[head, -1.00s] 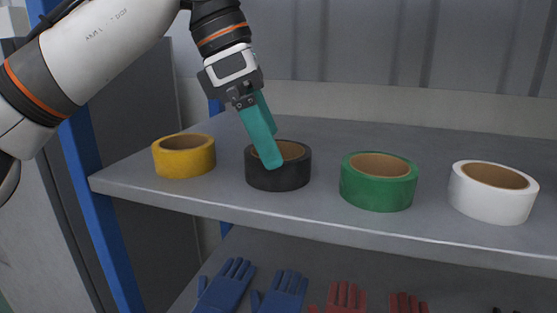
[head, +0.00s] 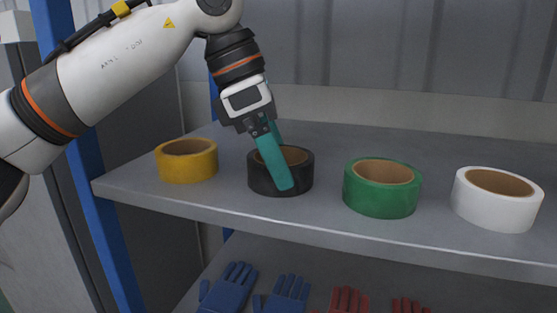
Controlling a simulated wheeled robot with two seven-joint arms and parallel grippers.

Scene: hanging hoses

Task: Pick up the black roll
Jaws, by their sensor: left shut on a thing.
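The black roll (head: 261,184) lies flat on the grey shelf, second from the left in a row of tape rolls. My left gripper (head: 277,178) comes down on it from above, with teal fingers. The near finger is in front of the roll's outer wall and the other finger is mostly hidden behind it, at the roll's opening. The gripper is shut on the roll's near wall. The roll looks level; I see no clear gap between it and the shelf. My right gripper is not in view.
A yellow roll (head: 187,163) stands to the left, a green roll (head: 380,196) and a white roll (head: 494,211) to the right. The shelf (head: 420,237) has a blue post (head: 88,190) at its left. Blue gloves (head: 231,287) and red gloves (head: 348,301) lie on the lower shelf.

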